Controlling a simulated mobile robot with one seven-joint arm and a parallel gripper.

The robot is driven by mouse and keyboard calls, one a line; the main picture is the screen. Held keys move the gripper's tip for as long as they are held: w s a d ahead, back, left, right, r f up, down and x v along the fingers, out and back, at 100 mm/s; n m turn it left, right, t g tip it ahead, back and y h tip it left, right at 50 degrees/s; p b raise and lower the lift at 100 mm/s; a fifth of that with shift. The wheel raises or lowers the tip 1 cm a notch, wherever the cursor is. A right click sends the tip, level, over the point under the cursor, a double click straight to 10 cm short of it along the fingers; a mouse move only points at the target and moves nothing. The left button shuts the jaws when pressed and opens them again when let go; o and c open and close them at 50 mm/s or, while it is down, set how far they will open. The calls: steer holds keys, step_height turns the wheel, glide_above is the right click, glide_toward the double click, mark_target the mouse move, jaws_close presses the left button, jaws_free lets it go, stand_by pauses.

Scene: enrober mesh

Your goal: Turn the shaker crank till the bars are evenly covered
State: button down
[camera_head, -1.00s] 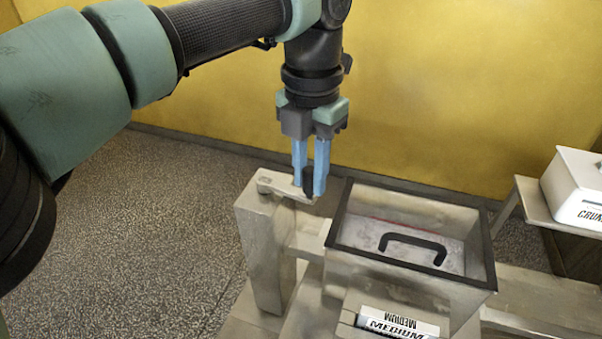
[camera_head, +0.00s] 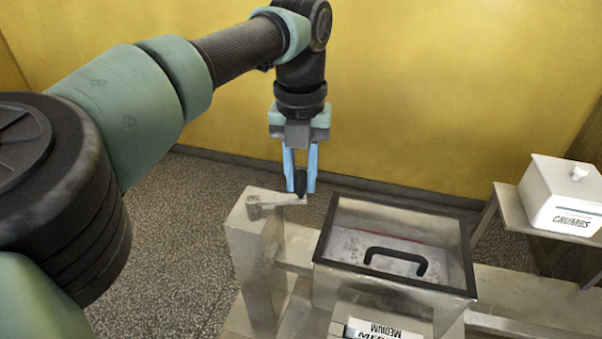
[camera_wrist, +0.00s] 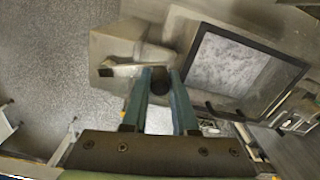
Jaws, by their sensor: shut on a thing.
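My gripper (camera_head: 300,183) is shut on the black knob (camera_head: 300,182) of the shaker crank. The metal crank arm (camera_head: 268,203) lies over the top of a grey post (camera_head: 246,235) left of the shaker box. In the wrist view the dark knob (camera_wrist: 160,84) sits between the two blue fingers. The shaker box (camera_head: 385,300) has a dark-rimmed clear lid with a black handle (camera_head: 397,256). Pale speckled material (camera_head: 365,245) shows inside through the lid; I cannot make out bars or how evenly anything is covered.
A sign reading MEDIUM (camera_head: 385,330) stands at the front of the box. A white lidded container marked CRUMBS (camera_head: 565,195) stands on a side shelf at right. A yellow wall (camera_head: 440,90) is behind. Open speckled floor (camera_head: 175,240) lies left of the post.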

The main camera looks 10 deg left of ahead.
steer(key=c, duration=0.7)
jaws_free()
step_height(320, 180, up, 13)
steer(key=shift+b, duration=0.45)
